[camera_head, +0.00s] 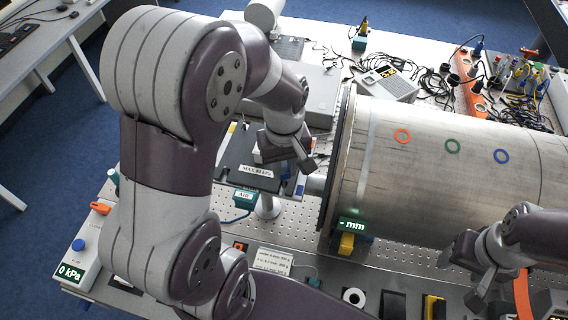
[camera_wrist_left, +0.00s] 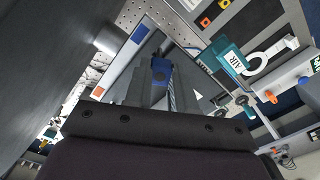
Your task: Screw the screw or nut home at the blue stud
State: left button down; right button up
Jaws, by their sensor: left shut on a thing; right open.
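My left gripper (camera_head: 303,163) is over the right end of the dark plate (camera_head: 240,150) labelled "MAX 80 kPa". In the left wrist view, my left gripper (camera_wrist_left: 161,88) has its two dark fingers closed around a small piece with a blue part (camera_wrist_left: 161,72). A thin metallic rod shows just below the blue part. I cannot tell whether the piece is a screw or nut, or whether it touches a stud. Blue also shows near the gripper in the head view (camera_head: 287,186). No blue stud is clearly made out; the fingers hide much. My right gripper (camera_head: 466,268) is open and empty at the lower right.
A large metal cylinder (camera_head: 440,190) with orange, green and blue rings fills the right, close beside my left gripper. A teal "AIR" tag (camera_head: 243,196) and a "- mm" display (camera_head: 352,225) are near. Cables and boxes crowd the back.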

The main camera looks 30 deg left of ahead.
aim_at(284, 180)
pick_arm(q)
jog(key=shift+f+b, duration=0.95)
jog(key=shift+f, duration=0.55)
jog(key=shift+p, duration=0.3)
dwell(0.9)
jog(key=shift+f, duration=0.1)
dwell(0.4)
